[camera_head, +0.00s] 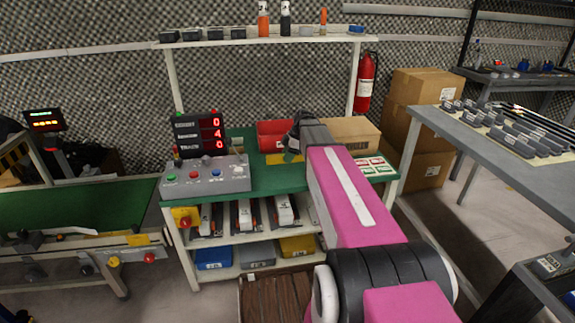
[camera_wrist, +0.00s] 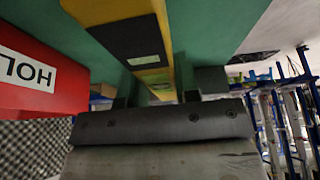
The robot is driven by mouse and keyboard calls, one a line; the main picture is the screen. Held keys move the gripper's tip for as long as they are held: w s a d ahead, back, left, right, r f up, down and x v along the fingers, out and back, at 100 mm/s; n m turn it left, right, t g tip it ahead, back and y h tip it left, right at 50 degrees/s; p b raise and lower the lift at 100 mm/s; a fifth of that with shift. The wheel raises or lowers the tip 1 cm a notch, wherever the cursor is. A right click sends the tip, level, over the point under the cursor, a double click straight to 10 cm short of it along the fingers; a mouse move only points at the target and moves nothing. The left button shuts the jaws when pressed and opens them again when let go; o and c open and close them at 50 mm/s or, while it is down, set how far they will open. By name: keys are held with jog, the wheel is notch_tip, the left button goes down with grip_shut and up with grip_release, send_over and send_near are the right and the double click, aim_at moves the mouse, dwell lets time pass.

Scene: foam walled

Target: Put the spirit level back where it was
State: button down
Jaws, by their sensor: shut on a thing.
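The spirit level (camera_wrist: 133,42) is a yellow bar with a dark panel and a small pale window. In the wrist view it runs from the top edge down between the fingers of my gripper (camera_wrist: 165,88), which is shut on it. In the head view my gripper (camera_head: 294,142) is over the green bench top (camera_head: 255,178), just right of the red bin. A small yellow part of the level (camera_head: 284,158) shows below it; my arm may hide the rest. I cannot tell whether the level touches the bench.
The red bin (camera_head: 270,132), lettered in the wrist view (camera_wrist: 40,80), is close beside my gripper. A cardboard box (camera_head: 352,135) stands to the right. A control box with buttons (camera_head: 205,177) and a red-digit display (camera_head: 197,134) stand left.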

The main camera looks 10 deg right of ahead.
aim_at(288, 170)
jog(key=shift+f, duration=2.05)
jog(key=shift+f, duration=0.1)
jog(key=c, duration=0.8)
grip_release()
jog(key=shift+c, duration=0.2)
jog(key=v, duration=1.2)
